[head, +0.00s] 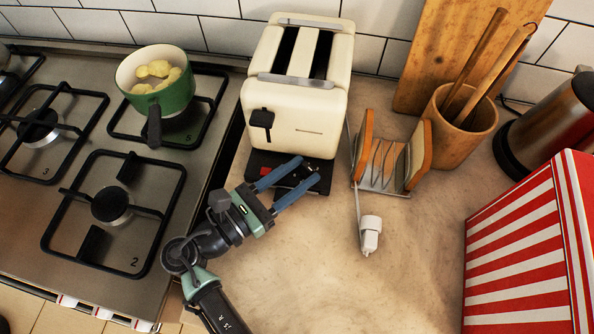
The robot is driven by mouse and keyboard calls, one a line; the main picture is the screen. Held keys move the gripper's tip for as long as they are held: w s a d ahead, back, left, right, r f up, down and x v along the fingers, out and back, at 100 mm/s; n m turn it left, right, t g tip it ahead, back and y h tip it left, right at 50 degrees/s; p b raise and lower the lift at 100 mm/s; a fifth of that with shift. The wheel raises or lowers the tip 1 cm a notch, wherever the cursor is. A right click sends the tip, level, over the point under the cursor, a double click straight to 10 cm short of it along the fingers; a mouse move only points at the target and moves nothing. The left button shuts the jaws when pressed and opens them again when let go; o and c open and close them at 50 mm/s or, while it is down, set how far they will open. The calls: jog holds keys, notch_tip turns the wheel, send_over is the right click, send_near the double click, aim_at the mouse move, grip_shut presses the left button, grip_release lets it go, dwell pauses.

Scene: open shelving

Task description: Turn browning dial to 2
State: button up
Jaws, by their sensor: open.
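The cream toaster (298,118) stands on the counter against the tiled wall, with two empty-looking slots on top and a black lever (262,119) on its front. Nothing shows between the fingers as held. I cannot tell whether the fingertips touch the toaster.
A wire rack with wooden ends (423,155) stands right of the toaster, by a white plug (370,235) and cord. A utensil pot (463,125), kettle (550,120) and striped box (525,250) stand further right. The hob (75,225) with a green pot (172,103) is left.

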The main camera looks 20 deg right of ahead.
grip_shut()
jog(key=shift+s+r+t+p, duration=0.15)
jog(key=shift+t+p, duration=0.15)
jog(key=shift+p, duration=0.2)
